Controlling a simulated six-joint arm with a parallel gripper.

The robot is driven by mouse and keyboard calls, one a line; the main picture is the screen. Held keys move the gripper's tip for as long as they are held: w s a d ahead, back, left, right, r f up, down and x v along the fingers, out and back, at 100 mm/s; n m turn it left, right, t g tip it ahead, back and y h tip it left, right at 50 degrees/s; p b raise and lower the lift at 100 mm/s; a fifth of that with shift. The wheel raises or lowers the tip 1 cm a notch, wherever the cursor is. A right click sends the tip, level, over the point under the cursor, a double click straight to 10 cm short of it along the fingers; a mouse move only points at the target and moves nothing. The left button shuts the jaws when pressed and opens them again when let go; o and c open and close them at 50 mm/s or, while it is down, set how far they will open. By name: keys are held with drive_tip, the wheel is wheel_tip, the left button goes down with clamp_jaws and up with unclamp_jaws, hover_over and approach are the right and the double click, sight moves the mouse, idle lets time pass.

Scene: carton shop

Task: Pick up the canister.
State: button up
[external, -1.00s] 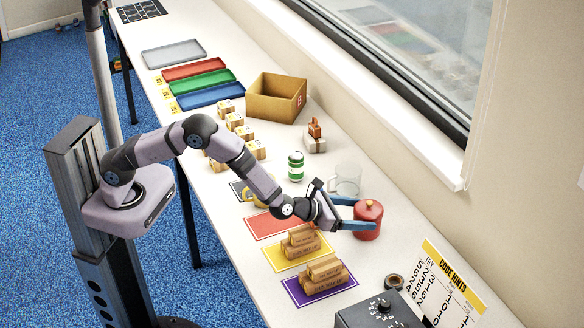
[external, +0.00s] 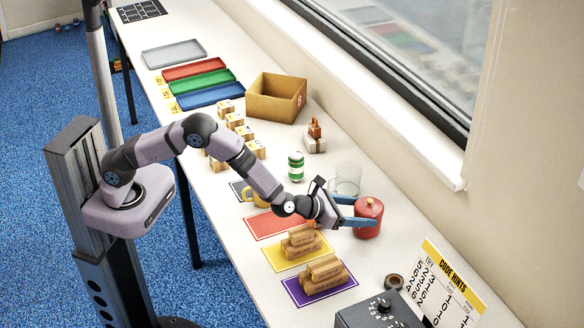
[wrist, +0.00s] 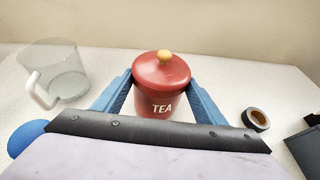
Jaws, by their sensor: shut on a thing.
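The canister (external: 368,222) is red with a lid and a yellow knob, at the right of the table in the external view. In the wrist view the canister (wrist: 161,85) reads "TEA" and sits between the two blue fingers. My gripper (external: 362,216) is shut on the canister's sides; the fingers (wrist: 162,90) show left and right of it. The canister looks slightly tilted in the external view. I cannot tell whether its base touches the table.
A clear glass mug (external: 347,179) stands close behind the gripper. A tape roll (external: 394,282) and a dark box with knobs (external: 378,312) are nearer the front. Brown bundles (external: 305,241) lie on coloured mats to the left. A green-and-white can (external: 296,167) stands farther back.

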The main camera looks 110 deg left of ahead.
wheel_tip(320, 180, up, 9)
drive_tip(key=shift+r+b, duration=0.15)
drive_tip(key=shift+b, duration=0.5)
